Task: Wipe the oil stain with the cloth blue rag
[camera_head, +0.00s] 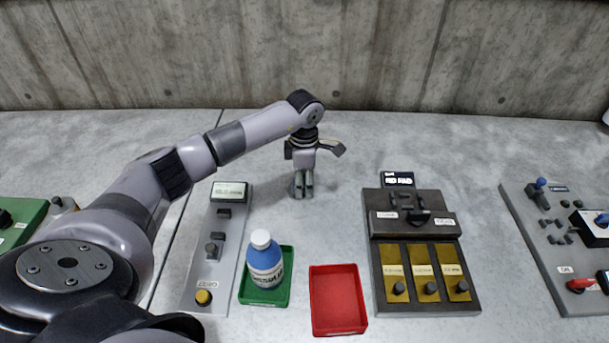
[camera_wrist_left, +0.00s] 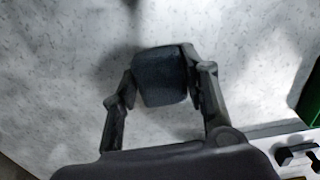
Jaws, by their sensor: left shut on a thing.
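My left gripper (camera_head: 301,188) points straight down at the grey table behind the red and green trays. In the left wrist view, its two fingers (camera_wrist_left: 162,85) are closed on the sides of a dark blue, rounded pad, the cloth blue rag (camera_wrist_left: 162,72). The rag is close to the table surface; I cannot tell whether it touches. In the head view the rag is hard to make out between the fingers. No clear oil stain shows; dark patches around the rag in the wrist view may be shadow or stain. My right gripper is not in view.
A blue and white bottle (camera_head: 264,262) stands in the green tray (camera_head: 246,298). An empty red tray (camera_head: 337,297) is beside it. Control panels stand left (camera_head: 210,250), right (camera_head: 420,225) and far right (camera_head: 540,240). A concrete wall (camera_head: 350,55) closes the back. The table behind the trays is clear.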

